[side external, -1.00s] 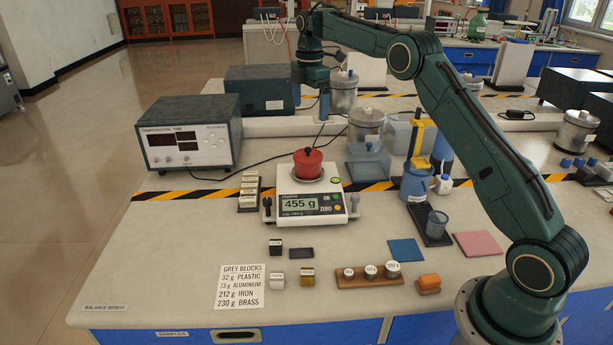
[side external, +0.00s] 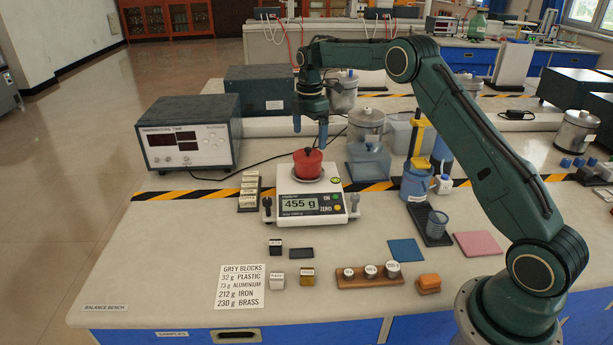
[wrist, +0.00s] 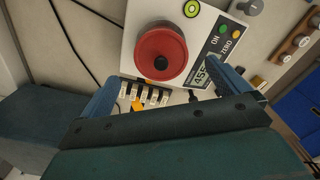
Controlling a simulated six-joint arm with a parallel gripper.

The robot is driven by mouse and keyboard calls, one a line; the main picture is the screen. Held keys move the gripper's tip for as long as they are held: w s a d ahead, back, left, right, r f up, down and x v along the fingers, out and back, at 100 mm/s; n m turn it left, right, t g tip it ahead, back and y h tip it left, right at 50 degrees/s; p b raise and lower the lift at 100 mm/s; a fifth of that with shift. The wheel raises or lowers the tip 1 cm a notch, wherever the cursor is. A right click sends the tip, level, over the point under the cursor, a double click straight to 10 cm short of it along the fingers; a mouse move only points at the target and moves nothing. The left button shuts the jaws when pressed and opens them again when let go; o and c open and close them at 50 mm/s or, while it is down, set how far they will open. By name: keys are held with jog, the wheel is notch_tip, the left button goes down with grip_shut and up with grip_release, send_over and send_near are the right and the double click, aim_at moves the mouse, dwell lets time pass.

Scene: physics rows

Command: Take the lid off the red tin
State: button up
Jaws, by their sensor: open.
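The red tin (side external: 307,168) stands upright on the pan of the white balance (side external: 308,195), whose display reads 455 g. Its lid (side external: 307,156) is on top, with a dark knob in the middle. In the wrist view the tin (wrist: 151,56) shows from above, with the dark knob (wrist: 160,62) near its centre. My gripper (side external: 310,138) is open and empty, above the tin and apart from it. Its two blue fingers also show in the wrist view (wrist: 165,82), spread to either side.
A grey instrument box (side external: 188,133) stands left of the balance, and a rack of small pale blocks (side external: 250,190) is close beside it. Glass and metal vessels (side external: 367,125) stand behind.

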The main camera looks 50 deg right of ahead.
aim_at(308, 148)
jog(key=shift+a+f, duration=0.15)
jog(key=shift+f, duration=2.4)
jog(key=shift+c, duration=0.2)
jog(key=c, duration=0.9)
jog(key=shift+r, duration=0.15)
jog(key=shift+r, duration=9.8)
jog(key=shift+r, duration=0.1)
